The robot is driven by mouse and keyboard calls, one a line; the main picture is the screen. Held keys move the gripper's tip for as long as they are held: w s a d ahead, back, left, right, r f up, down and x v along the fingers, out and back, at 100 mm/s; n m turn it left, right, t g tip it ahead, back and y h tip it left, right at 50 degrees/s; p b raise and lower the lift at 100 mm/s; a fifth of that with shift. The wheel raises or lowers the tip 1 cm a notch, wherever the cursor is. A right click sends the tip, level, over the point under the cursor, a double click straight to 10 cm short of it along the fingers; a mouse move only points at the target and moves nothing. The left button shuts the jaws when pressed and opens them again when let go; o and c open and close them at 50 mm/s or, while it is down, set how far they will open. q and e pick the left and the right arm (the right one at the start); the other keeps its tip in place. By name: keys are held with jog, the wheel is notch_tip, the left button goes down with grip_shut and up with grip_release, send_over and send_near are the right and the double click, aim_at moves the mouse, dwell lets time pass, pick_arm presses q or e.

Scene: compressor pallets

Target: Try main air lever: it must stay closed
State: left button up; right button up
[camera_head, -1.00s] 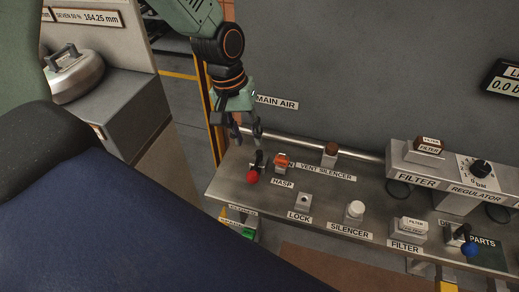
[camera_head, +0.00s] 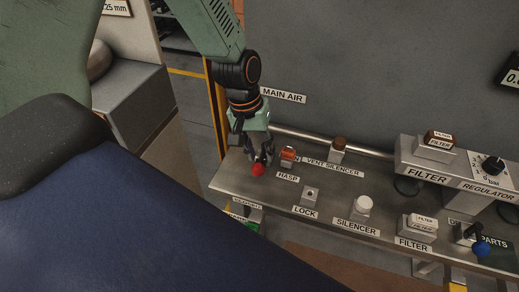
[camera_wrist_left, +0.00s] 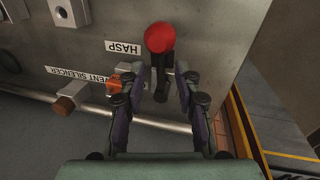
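The main air lever is a black handle with a red ball knob (camera_head: 258,169), at the left end of the metal bench, below the MAIN AIR sign (camera_head: 283,95). In the left wrist view the red knob (camera_wrist_left: 159,38) is beyond the fingertips and the black handle runs back between the fingers. My left gripper (camera_head: 260,150) is over the lever from above. Its two fingers are apart on either side of the handle (camera_wrist_left: 161,75); a gap shows on both sides. My right gripper is not in view.
The bench (camera_head: 330,205) carries a lock block (camera_head: 310,194), a silencer (camera_head: 363,206), a vent silencer (camera_head: 338,147), filter blocks (camera_head: 421,225) and a blue-knobbed lever (camera_head: 482,249). A pipe (camera_head: 312,138) runs along the back, before a grey wall. A grey cabinet (camera_head: 130,100) stands at left.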

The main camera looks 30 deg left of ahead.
pick_arm(q)
jog(key=shift+w+a+f, duration=0.2)
jog(key=shift+w+f, duration=0.05)
jog(key=shift+w, duration=0.05)
jog(key=c, duration=0.3)
jog(key=shift+s+d+r, duration=0.1)
jog(key=shift+s+r, duration=0.05)
jog(key=shift+s, duration=0.05)
grip_shut()
